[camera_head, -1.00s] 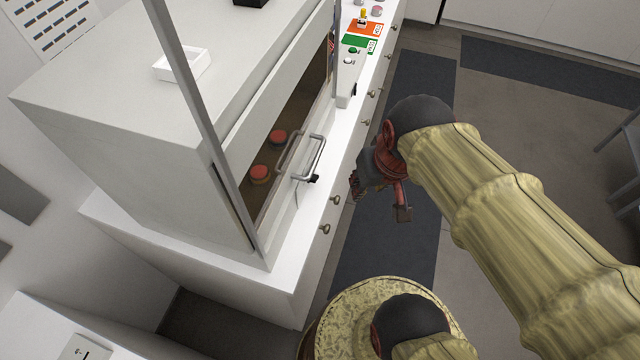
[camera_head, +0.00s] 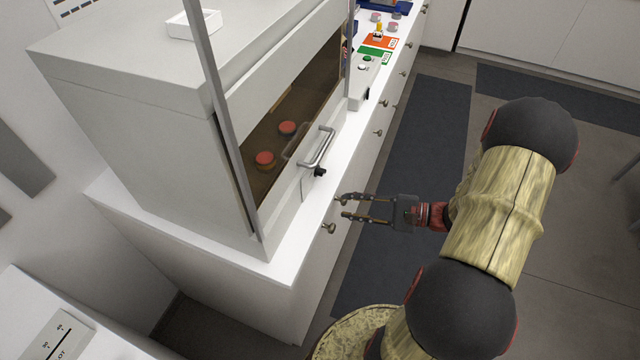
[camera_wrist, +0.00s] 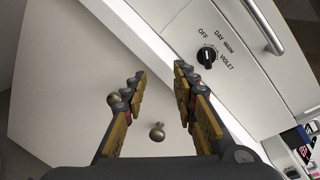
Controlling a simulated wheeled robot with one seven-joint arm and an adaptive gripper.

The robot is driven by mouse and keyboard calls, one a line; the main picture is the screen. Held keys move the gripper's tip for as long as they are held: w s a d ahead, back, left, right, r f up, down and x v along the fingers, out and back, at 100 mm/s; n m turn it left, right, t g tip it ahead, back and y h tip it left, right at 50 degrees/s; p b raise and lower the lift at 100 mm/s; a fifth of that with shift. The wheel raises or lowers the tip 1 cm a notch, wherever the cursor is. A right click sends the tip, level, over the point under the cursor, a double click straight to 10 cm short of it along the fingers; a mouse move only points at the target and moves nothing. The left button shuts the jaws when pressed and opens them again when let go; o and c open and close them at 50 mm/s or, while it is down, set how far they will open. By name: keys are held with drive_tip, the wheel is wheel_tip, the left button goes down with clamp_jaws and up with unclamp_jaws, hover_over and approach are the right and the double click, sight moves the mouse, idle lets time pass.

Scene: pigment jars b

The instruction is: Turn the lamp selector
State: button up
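The lamp selector (camera_wrist: 206,57) is a black rotary knob on the white cabinet front, with the words OFF, DAY, WARM and VIOLET printed around it. Its pointer line lies between OFF and VIOLET in the picture; I cannot tell its exact setting. In the head view the selector (camera_head: 319,172) sits low on the cabinet, below the metal handle. My gripper (camera_head: 342,205) is open and empty, apart from the selector, in front of the counter edge. In the wrist view my gripper (camera_wrist: 158,80) has its fingers spread, with the selector beyond them, above and to the right.
The metal bar handle (camera_head: 318,148) juts out just above the selector. Drawer knobs (camera_head: 328,228) stick out below the white counter. Red-lidded jars (camera_head: 265,160) stand behind the cabinet's glass. Coloured cards (camera_head: 381,41) lie farther along the counter. The floor at right is free.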

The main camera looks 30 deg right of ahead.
sight(324, 174)
drive_tip(key=w+d+r+n+t, duration=0.1)
drive_tip(key=w+d+r+t, duration=0.2)
drive_tip(key=r, duration=0.2)
drive_tip(key=shift+b+x, duration=0.95)
drive_tip(key=shift+x, duration=3.1)
drive_tip(key=shift+s+a+f, duration=0.1)
drive_tip(key=shift+a+f, duration=0.05)
drive_tip(key=shift+f, duration=0.05)
drive_tip(key=shift+n, duration=0.3)
drive_tip(key=shift+c, duration=1.2)
drive_tip(key=c, duration=0.4)
clamp_jaws()
